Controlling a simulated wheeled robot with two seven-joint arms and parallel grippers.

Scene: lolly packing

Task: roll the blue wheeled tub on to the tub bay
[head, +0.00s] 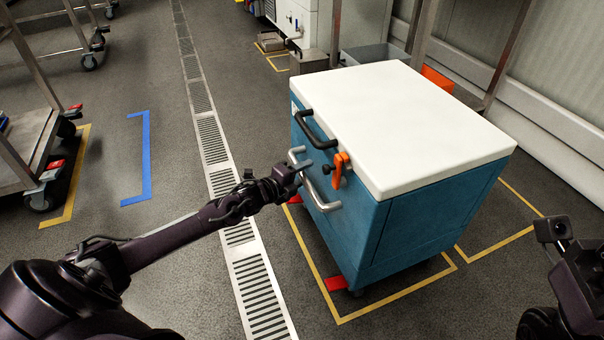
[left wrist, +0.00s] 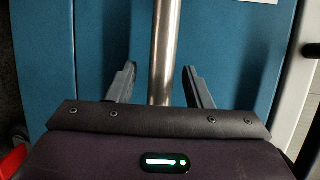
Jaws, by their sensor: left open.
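The blue wheeled tub (head: 420,225) with a white lid (head: 400,120) stands upright inside a yellow floor outline (head: 400,293). A silver bar handle (head: 324,203) is on its near left side; it also shows upright in the left wrist view (left wrist: 163,50). My left gripper (head: 298,172) is at this handle. In the left wrist view its open fingers (left wrist: 160,85) lie on either side of the bar, with gaps. An orange lever (head: 340,168) and a black lid handle (head: 314,130) sit above. Part of my right arm shows at the right edge, its fingers out of view.
Red pedals (head: 336,283) show at the tub's base. A metal floor drain (head: 215,145) runs left of it. A blue corner marking (head: 147,165) lies on clear floor beyond the drain. A wheeled rack (head: 35,150) stands at far left. A wall (head: 555,120) is behind the tub.

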